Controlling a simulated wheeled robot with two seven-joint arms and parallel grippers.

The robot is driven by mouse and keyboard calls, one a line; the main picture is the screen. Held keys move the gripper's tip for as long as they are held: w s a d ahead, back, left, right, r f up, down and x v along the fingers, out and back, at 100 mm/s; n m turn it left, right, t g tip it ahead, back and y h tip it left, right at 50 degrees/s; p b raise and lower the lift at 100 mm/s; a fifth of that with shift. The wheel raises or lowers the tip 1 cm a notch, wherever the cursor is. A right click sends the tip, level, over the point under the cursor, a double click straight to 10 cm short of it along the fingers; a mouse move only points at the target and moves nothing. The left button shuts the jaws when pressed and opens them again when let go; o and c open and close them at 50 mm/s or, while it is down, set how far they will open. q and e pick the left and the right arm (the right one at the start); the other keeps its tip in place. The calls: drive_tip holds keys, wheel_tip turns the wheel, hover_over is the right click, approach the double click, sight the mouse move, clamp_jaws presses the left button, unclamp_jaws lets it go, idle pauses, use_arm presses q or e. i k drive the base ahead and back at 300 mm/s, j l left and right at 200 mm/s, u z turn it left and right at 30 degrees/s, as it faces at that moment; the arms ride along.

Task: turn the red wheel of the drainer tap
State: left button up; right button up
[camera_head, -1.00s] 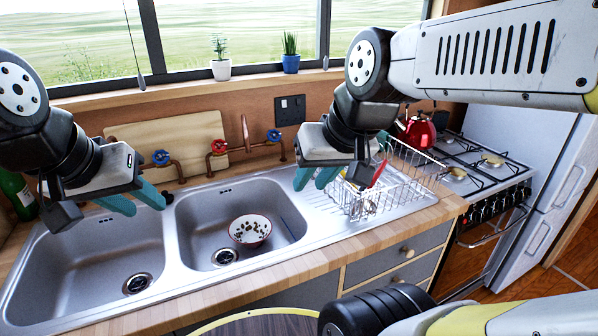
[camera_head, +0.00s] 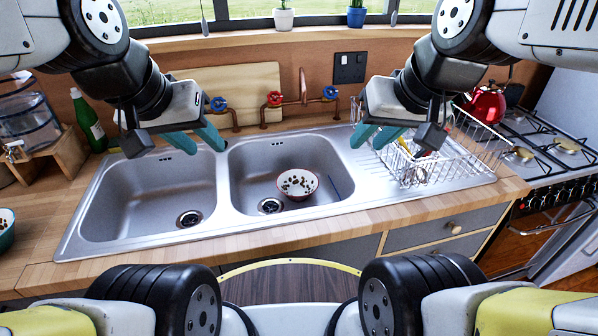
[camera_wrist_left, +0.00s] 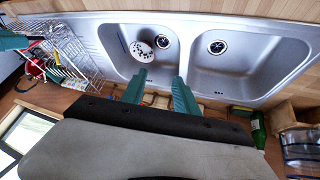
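The red wheel (camera_head: 274,98) sits on a copper pipe against the wall behind the right basin. An upright copper spout (camera_head: 303,86) stands between it and a blue wheel (camera_head: 330,92). Another blue wheel (camera_head: 218,104) is to its left, close to my left gripper. My left gripper (camera_head: 196,141) is open and empty, left of and nearer than the red wheel. In the left wrist view, its fingers (camera_wrist_left: 160,80) are apart, with the basins beyond. My right gripper (camera_head: 375,136) is open and empty, right of the red wheel, near the drainer rack (camera_head: 455,155). Neither touches the red wheel.
The double sink (camera_head: 228,190) holds a patterned bowl (camera_head: 297,184) in its right basin. A wooden board (camera_head: 240,82) leans behind the taps. A green bottle (camera_head: 88,122) stands at left, a red kettle (camera_head: 484,104) on the stove at right. Space before the red wheel is clear.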

sight(275, 102)
drive_tip(key=i+l+u, duration=0.2)
drive_tip(key=l, duration=0.5)
drive_tip(key=k+l+u, duration=0.15)
drive_tip(key=l, duration=0.55)
drive_tip(key=i, duration=0.05)
